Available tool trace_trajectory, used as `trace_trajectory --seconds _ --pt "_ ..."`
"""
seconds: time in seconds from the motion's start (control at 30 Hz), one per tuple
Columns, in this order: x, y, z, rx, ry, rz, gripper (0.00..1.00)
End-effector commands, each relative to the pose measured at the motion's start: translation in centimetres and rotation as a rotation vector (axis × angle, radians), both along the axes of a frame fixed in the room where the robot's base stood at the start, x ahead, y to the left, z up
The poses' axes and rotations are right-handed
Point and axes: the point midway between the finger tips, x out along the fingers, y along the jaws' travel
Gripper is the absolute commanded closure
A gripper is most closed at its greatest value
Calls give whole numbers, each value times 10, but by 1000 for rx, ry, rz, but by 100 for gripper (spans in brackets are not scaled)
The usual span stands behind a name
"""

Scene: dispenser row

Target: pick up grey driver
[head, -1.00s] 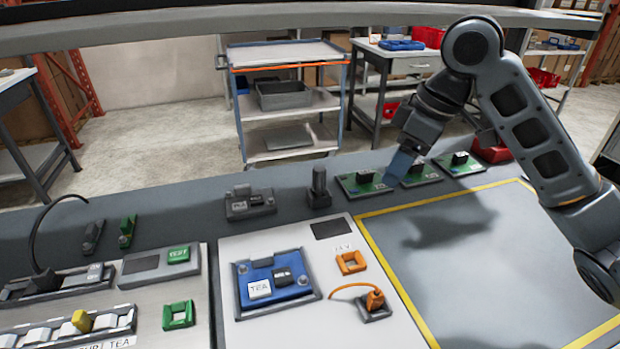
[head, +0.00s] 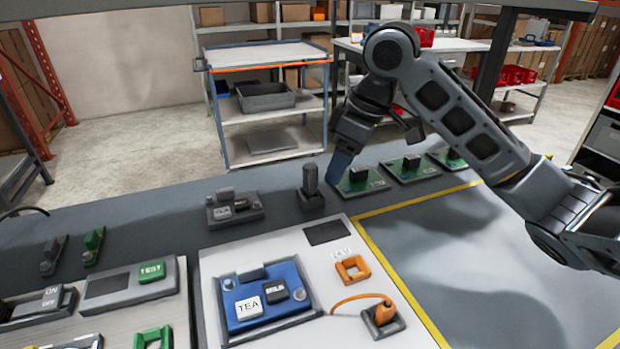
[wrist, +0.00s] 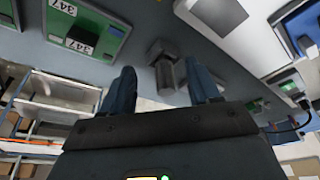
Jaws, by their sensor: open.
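The grey driver (head: 310,178) looks like a dark grey upright handle standing in a small dark block on the grey bench, in the middle of the head view. My gripper (head: 340,165) is just right of it, with its bluish fingers pointing down, apart from it. In the wrist view the driver (wrist: 166,72) shows between and beyond the two fingers of my open gripper (wrist: 163,78). The gripper holds nothing. Whether the fingers reach around the driver's handle cannot be told.
Several green boards (head: 360,180) with black parts lie close right of the driver. A grey holder with keys (head: 235,207) stands to its left. A white panel with a blue tray (head: 265,300) and an orange square (head: 352,268) lies in front. A yellow-bordered area (head: 450,250) is clear.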

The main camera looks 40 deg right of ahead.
Motion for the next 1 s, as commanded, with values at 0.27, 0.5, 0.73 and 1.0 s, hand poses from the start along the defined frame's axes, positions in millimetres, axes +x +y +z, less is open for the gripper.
trace_trajectory --seconds 0.27,0.5,0.73,1.0 --pt "37 15 1 -1 2 1 39" --pt "52 22 0 -2 0 2 39" --pt "60 24 -36 0 2 -1 39" --pt "64 26 -48 -1 0 1 39"
